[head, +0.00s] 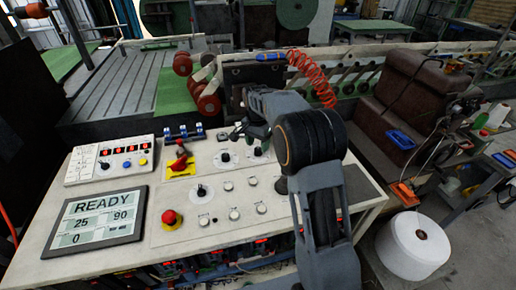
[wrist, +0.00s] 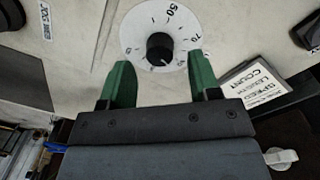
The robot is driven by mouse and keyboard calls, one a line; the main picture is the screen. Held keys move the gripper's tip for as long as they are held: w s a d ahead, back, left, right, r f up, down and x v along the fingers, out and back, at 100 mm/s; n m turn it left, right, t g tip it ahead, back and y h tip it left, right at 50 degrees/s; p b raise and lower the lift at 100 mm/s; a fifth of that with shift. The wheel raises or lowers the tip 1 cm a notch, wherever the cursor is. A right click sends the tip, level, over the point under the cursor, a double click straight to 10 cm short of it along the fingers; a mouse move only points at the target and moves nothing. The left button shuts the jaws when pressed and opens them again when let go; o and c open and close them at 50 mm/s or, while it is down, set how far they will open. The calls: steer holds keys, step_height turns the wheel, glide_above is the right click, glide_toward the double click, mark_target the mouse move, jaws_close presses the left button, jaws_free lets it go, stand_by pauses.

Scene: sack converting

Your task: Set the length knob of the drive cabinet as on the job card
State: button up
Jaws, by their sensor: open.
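In the wrist view a black round knob (wrist: 160,47) sits on a white dial (wrist: 140,30) marked with numbers, among them 50 and 70. My gripper (wrist: 163,68) is open; its two green fingers stand left and right just short of the knob, and nothing is between them. A card (wrist: 258,84) at right carries the words count, length and speed, upside down; its values are too small to read. In the head view the drive cabinet (head: 120,225) has several dials on its sloping panel. My gripper (head: 236,132) hangs over the panel's back edge, partly hidden by my arm.
A display (head: 95,220) shows READY, 25, 90 and 0. A red mushroom button (head: 170,217), a red switch on a yellow plate (head: 180,166) and another dial knob (head: 201,190) stand up from the panel. A white roll (head: 412,246) stands right of the cabinet.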

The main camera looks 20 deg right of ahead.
mark_target(258, 151)
steer(key=shift+f, duration=1.3)
steer(key=shift+c, duration=0.3)
steer(key=c, duration=0.9)
steer(key=n, duration=1.1)
steer(key=shift+n+p, duration=0.3)
